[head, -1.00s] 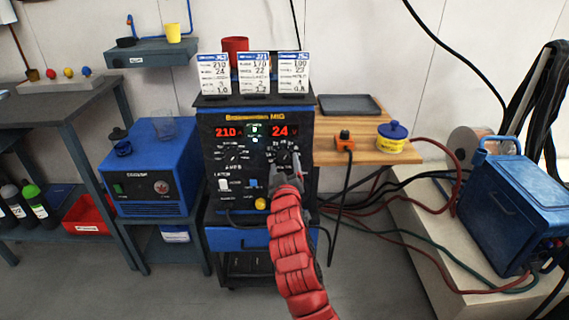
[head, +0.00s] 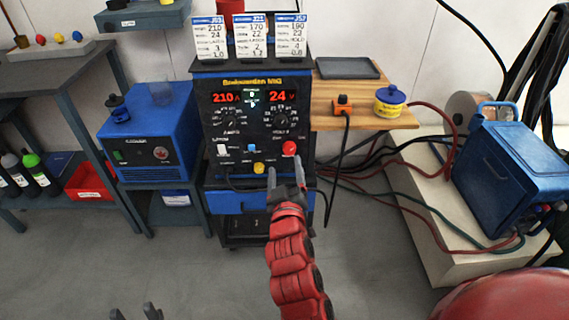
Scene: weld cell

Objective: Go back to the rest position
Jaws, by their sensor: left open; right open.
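My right gripper (head: 285,172), on the red arm rising from the bottom centre, is open and empty. Its fingertips show in front of the lower panel of the black welding machine (head: 213,127), just below a red button (head: 289,148); I cannot tell the gap in depth. The machine's displays read 210 and 24. My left gripper (head: 136,313) shows only as two dark fingertips at the bottom edge on the left, apart and with nothing between them.
Three cards (head: 249,37) stand on the machine. A blue box unit (head: 150,140) is to its left. A wooden shelf (head: 362,116) holds a yellow tub (head: 390,101). Cables and a blue case (head: 510,170) are on the right. The grey floor in front is clear.

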